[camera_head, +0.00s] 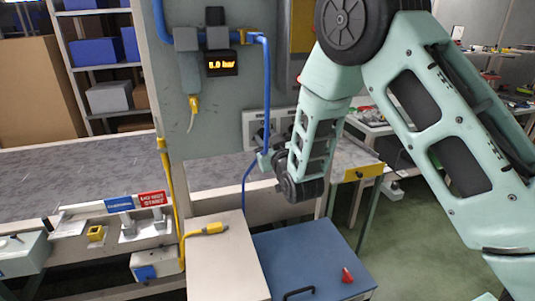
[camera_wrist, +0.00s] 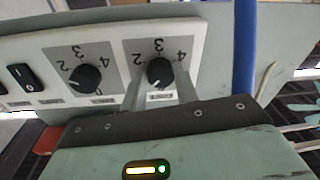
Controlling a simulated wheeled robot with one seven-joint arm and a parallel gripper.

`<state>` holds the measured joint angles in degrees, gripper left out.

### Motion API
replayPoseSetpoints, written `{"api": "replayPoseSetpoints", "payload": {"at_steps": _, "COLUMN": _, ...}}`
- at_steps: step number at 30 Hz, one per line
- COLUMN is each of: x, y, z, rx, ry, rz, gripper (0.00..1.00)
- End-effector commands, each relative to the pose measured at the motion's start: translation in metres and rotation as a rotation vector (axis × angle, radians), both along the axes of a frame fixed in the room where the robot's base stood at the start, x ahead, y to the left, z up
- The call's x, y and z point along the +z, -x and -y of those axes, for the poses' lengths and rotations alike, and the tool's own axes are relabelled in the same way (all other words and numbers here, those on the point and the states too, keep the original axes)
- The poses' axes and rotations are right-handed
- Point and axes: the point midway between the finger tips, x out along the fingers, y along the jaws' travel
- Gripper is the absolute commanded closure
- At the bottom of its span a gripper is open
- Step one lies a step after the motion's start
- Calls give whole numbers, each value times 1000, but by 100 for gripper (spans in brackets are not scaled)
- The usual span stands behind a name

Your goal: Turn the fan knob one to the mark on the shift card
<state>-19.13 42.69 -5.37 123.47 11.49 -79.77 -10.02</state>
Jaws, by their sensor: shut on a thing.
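A pale control panel (camera_head: 250,117) is fixed to the grey wall, partly hidden by my arm. The wrist view shows it upside down, with two black knobs on grey numbered dials. My gripper (camera_wrist: 159,82) is shut on the right-hand knob (camera_wrist: 160,70), one finger on each side. A light pointer line on this knob seems to face down-left in the picture. The other knob (camera_wrist: 85,77) stands free at left. The small labels under the dials are unreadable, so I cannot tell which is fan knob one. My gripper (camera_head: 266,160) also shows in the head view. No shift card is identifiable.
A black rocker switch (camera_wrist: 24,77) sits left of the knobs. A blue hose (camera_wrist: 245,50) runs close on the right. Below the panel stand a beige cabinet (camera_head: 228,262) and a blue-topped one (camera_head: 310,255).

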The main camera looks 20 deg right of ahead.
Motion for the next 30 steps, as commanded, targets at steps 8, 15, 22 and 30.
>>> {"api": "replayPoseSetpoints", "payload": {"at_steps": 8, "x": -4, "y": 0, "z": -1, "rx": 1, "ry": -168, "rz": 0, "gripper": 93}}
{"api": "replayPoseSetpoints", "payload": {"at_steps": 15, "x": -2, "y": 0, "z": -1, "rx": 1, "ry": -238, "rz": -2, "gripper": 93}}
{"api": "replayPoseSetpoints", "payload": {"at_steps": 22, "x": -1, "y": 0, "z": -1, "rx": 1, "ry": -256, "rz": -3, "gripper": 93}}
{"api": "replayPoseSetpoints", "payload": {"at_steps": 30, "x": -1, "y": 0, "z": -1, "rx": 1, "ry": -255, "rz": -4, "gripper": 93}}
